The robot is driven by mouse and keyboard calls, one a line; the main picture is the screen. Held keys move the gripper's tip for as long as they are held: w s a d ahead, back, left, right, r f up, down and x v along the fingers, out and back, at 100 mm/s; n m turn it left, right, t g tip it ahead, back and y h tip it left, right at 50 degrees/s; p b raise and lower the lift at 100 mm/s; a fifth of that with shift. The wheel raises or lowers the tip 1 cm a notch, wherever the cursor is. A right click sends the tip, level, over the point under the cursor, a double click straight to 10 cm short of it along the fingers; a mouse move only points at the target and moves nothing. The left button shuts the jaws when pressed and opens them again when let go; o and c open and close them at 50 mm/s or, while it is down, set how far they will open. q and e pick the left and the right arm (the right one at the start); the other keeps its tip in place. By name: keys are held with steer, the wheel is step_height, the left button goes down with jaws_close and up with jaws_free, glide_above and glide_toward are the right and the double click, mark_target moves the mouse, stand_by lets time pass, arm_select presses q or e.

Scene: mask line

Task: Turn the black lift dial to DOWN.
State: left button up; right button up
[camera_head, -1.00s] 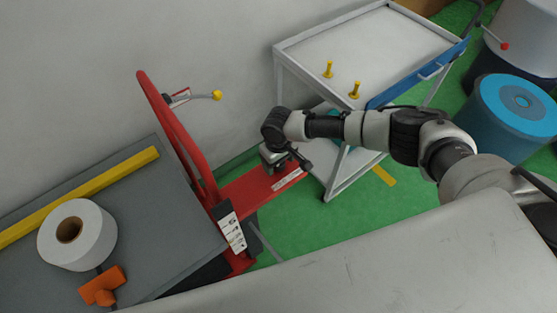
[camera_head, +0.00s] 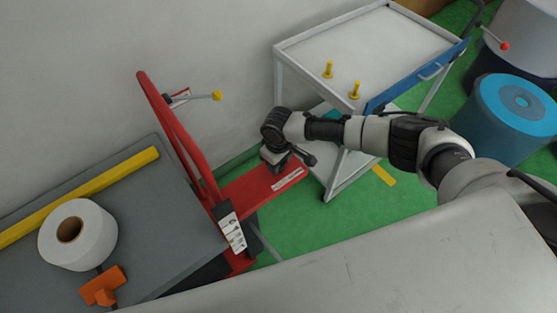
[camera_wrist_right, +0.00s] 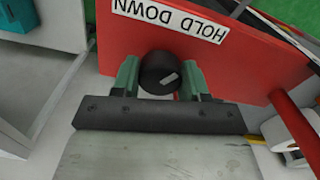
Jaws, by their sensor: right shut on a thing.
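The black lift dial (camera_wrist_right: 157,70) is a round knob on the red panel. A short pale mark on its face points toward the lower left or upper right of the right wrist view; I cannot tell which end is the pointer. My right gripper (camera_wrist_right: 160,80) is shut on the dial, one green finger on each side. In the head view my right gripper (camera_head: 274,158) is at the red panel (camera_head: 245,194) and hides the dial. A white label (camera_wrist_right: 170,18) beside the dial reads HOLD DOWN, upside down. My left gripper is out of view.
The red upright frame (camera_head: 178,135) stands left of my gripper. A white cart (camera_head: 345,52) with yellow pegs stands behind my right arm. A grey table (camera_head: 150,225) at left holds a white roll (camera_head: 92,245) and an orange part (camera_head: 100,290).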

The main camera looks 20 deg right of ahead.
steer(key=n, duration=0.4)
steer(key=shift+n, duration=0.3)
steer(key=n, duration=0.3)
steer(key=shift+n, duration=0.3)
steer(key=n, duration=0.3)
steer(key=shift+n, duration=2.2)
steer(key=o, duration=0.9)
steer(key=shift+o, duration=0.2)
step_height(320, 180, up, 11)
steer(key=b, duration=0.1)
